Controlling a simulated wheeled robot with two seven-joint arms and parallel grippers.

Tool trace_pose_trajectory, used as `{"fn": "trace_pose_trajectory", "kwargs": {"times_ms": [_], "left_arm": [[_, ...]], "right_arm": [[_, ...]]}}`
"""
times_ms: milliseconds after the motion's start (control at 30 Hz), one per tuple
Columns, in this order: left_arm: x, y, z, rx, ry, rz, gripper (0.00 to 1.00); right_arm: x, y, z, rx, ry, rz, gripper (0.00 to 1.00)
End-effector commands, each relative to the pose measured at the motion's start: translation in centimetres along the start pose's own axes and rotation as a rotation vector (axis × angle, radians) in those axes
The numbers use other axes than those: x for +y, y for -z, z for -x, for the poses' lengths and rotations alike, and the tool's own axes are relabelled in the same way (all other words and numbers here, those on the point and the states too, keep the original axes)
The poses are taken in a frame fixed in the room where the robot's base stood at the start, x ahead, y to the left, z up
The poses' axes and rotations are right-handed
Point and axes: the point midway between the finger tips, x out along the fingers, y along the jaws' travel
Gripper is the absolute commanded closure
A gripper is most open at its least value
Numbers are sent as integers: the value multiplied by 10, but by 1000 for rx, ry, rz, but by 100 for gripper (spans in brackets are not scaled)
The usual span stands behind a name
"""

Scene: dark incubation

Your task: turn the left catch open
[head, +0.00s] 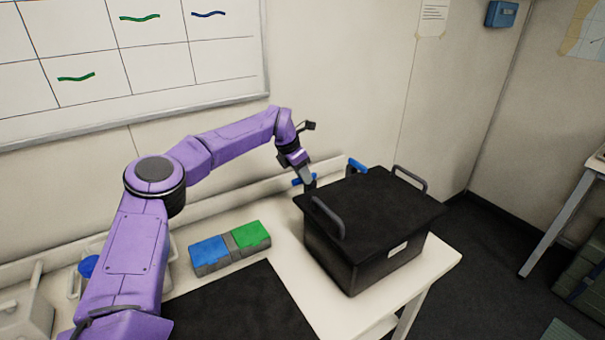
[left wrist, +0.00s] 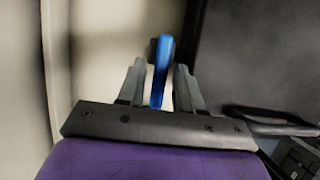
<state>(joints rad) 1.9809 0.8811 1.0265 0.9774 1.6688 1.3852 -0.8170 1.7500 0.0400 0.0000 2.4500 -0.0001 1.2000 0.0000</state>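A black box with a flat black lid (head: 370,208) stands on the white table. Two blue catches are at its back edge: the left catch (head: 298,181) and the right catch (head: 356,165). My left gripper (head: 307,181) is at the left catch and hides part of it. In the left wrist view the blue catch (left wrist: 163,70) stands between the two fingers of my gripper (left wrist: 159,85). The fingers are apart, with a visible gap on the catch's left side; the right finger is close to it, and contact there is unclear. My right gripper is not in view.
Two grey handles (head: 328,217) (head: 410,179) rise from the lid. A case with blue and green tops (head: 230,247) and a black mat (head: 240,305) lie left of the box. The wall (head: 340,80) is close behind the catches.

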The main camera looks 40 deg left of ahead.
Motion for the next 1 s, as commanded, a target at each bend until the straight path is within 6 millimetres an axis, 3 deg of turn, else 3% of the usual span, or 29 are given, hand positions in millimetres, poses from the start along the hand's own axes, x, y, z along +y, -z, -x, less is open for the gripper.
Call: {"fn": "trace_pose_trajectory", "kwargs": {"times_ms": [367, 733, 1000], "left_arm": [[0, 0, 5, 0, 1, 2, 57], [0, 1, 85, -2, 0, 3, 57], [0, 0, 105, 1, 1, 2, 57]], "right_arm": [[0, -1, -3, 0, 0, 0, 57], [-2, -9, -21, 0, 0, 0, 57], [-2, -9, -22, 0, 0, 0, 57]]}}
